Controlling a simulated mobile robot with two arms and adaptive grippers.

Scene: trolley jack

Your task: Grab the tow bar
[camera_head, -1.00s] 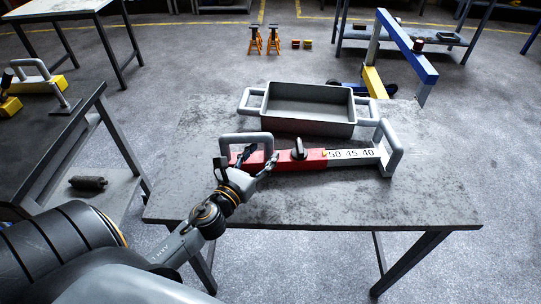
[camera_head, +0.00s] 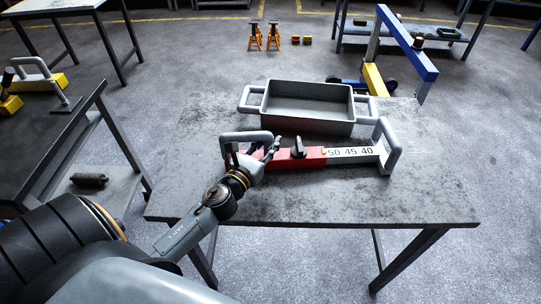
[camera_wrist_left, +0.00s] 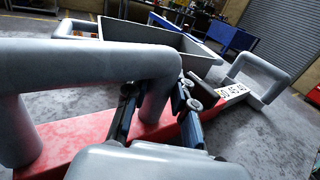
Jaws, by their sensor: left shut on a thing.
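The tow bar (camera_head: 312,157) lies on the grey table. It has a red section, a white section marked 50, 45, 40, a black knob and a grey loop handle at each end. My left gripper (camera_head: 252,152) is at the left handle (camera_head: 247,136). In the left wrist view, the fingers of the left gripper (camera_wrist_left: 158,105) are shut around one post of the handle (camera_wrist_left: 90,62), just above the red section (camera_wrist_left: 85,138). The fingertips are partly hidden by the handle. My right gripper is not in view.
A grey tray (camera_head: 307,124) with side handles stands on the table (camera_head: 400,205) just behind the bar. A dark bench (camera_head: 62,140) with yellow-based tools is at the left. The table front is clear. Orange jack stands (camera_head: 264,37) and a blue-yellow frame (camera_head: 408,45) are beyond.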

